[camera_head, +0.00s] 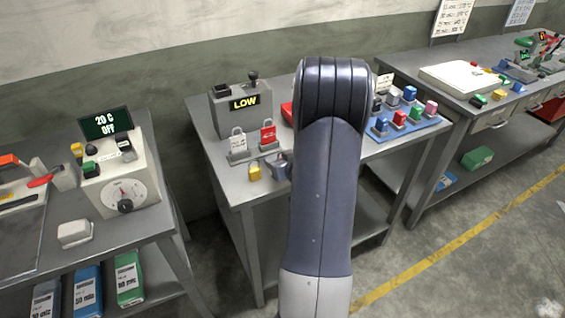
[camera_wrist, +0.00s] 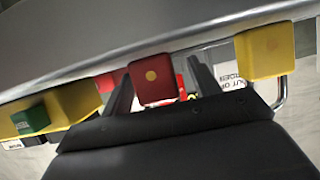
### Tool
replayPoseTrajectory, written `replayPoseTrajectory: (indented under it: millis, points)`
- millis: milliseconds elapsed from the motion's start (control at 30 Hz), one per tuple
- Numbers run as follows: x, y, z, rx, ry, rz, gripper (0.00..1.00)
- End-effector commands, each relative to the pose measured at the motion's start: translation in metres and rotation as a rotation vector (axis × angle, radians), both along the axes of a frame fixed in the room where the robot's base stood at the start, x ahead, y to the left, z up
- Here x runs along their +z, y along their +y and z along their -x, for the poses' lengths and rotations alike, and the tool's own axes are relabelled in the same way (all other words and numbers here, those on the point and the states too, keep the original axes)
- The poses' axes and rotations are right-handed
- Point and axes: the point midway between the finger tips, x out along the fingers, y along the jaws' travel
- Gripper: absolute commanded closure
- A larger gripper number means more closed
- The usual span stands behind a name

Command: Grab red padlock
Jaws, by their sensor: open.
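In the wrist view, a red block with a yellow dot (camera_wrist: 152,82) shows between the two fingers of my gripper (camera_wrist: 160,72); it looks like the red padlock's body. The fingers are spread, one on each side of it. I cannot tell whether they touch it. A yellow padlock (camera_wrist: 265,52) with a steel shackle is to its right. In the head view, my arm covers the middle of the center table, and I cannot make out the red padlock there. A yellow padlock (camera_head: 255,173) sits near that table's front edge.
A timer-like dial box (camera_head: 122,178) stands on the left table.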

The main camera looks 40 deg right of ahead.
Motion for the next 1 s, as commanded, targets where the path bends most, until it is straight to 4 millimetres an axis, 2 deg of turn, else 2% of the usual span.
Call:
replayPoseTrajectory:
  millis: [200,800,1000]
  points:
    - [0.0000,-0.0002,-0.0003,0.000,0.000,0.000,0.43]
    - [0.0001,-0.0001,0.0000,0.000,0.000,0.000,0.92]
    - [0.0006,-0.0002,-0.0002,0.000,-0.001,0.000,0.92]
